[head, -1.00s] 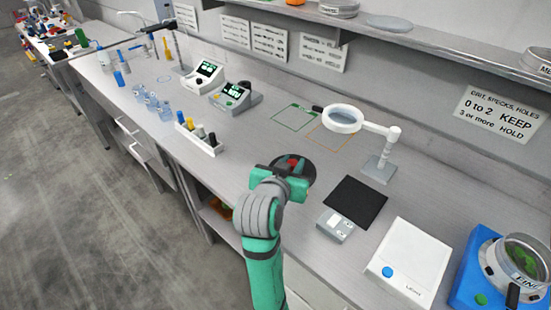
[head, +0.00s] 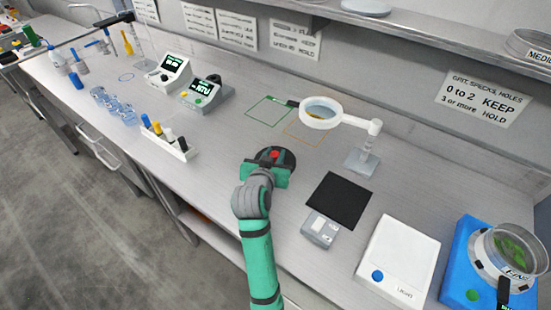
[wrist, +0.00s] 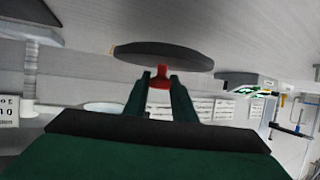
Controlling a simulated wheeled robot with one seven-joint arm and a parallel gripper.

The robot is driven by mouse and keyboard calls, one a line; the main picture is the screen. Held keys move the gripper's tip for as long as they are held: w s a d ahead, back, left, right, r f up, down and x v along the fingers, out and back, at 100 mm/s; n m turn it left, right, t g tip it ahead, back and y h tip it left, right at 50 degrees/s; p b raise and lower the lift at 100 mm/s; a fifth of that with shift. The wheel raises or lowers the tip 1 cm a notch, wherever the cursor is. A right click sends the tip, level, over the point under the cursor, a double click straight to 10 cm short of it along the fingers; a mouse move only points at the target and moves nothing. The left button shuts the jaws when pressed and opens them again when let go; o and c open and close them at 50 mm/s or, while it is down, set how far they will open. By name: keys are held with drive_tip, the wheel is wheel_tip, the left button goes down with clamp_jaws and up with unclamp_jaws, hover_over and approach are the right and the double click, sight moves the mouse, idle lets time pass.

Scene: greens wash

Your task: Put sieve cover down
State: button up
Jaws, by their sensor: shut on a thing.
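The sieve cover (head: 284,155) is a dark round disc with a red knob. In the head view it is at mid-bench, partly hidden by my green gripper (head: 270,164). In the wrist view my gripper (wrist: 161,84) has its two fingers closed on the red knob, and the disc of the cover (wrist: 165,54) lies beyond the fingertips, seen nearly edge-on. I cannot tell whether the disc touches the bench. The sieve (head: 514,248) with green leaves stands on a blue device at the far right.
A black mat (head: 338,201) and a small grey scale (head: 320,230) lie right of my gripper. A magnifier lamp (head: 321,112) stands behind, near green and orange outlines. A white marker holder (head: 168,142) is to the left. Bare bench (head: 225,155) lies between holder and cover.

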drive_tip(key=f, duration=0.2)
drive_tip(key=shift+w+f, duration=0.3)
drive_tip(key=shift+f, duration=0.05)
drive_tip(key=shift+s+f, duration=0.25)
drive_tip(key=shift+f, duration=0.1)
drive_tip(key=o, duration=1.1)
drive_tip(key=shift+w, duration=0.2)
drive_tip(key=v, duration=1.2)
drive_tip(key=shift+s, duration=0.2)
